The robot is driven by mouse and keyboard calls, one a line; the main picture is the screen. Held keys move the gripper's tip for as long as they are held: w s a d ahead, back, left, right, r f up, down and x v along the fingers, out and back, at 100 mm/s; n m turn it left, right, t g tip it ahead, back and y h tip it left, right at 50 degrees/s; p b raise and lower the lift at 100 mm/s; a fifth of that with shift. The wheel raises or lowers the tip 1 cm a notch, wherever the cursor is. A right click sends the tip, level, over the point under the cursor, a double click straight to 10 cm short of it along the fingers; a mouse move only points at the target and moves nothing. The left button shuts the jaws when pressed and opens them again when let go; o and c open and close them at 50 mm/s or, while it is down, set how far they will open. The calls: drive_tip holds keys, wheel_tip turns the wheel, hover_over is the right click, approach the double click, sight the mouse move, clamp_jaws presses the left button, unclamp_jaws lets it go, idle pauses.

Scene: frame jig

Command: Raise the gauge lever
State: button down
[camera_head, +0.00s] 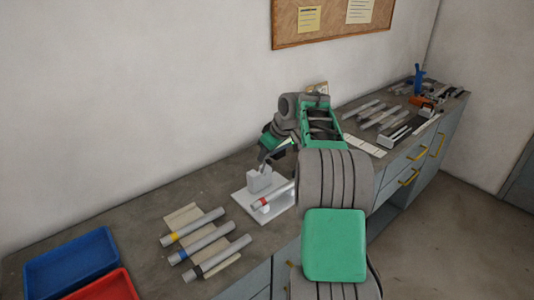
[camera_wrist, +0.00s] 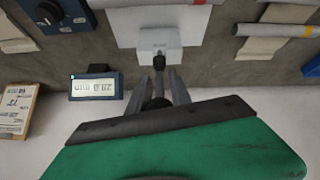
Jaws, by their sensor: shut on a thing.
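The gauge is a pale block (camera_head: 259,181) on a white base plate (camera_head: 245,204) on the bench. A grey rod with a red band (camera_head: 274,196) lies at the block's right side. In the wrist view the gauge block (camera_wrist: 158,36) is at top centre, and a dark lever (camera_wrist: 158,62) sticks out from it. My gripper (camera_wrist: 165,76) is shut on the lever. My gripper (camera_head: 264,163) is just above the block in the head view, where the lever is hard to make out. A dark blue readout (camera_wrist: 96,86) shows upside-down digits, too small to read surely.
Three banded rods (camera_head: 205,243) lie on pale strips left of the gauge. A blue tray (camera_head: 72,262) and a red tray (camera_head: 103,286) stand at front left. More rods and tools (camera_head: 420,105) lie at the far right. The wall (camera_head: 130,90) is close behind.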

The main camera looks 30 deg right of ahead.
drive_tip(key=shift+w, duration=0.1)
idle(0.3)
drive_tip(key=c, duration=1.3)
unclamp_jaws()
drive_tip(key=v, duration=0.7)
drive_tip(key=shift+s+r, duration=0.25)
drive_tip(key=shift+r, duration=0.05)
drive_tip(key=shift+c, duration=0.2)
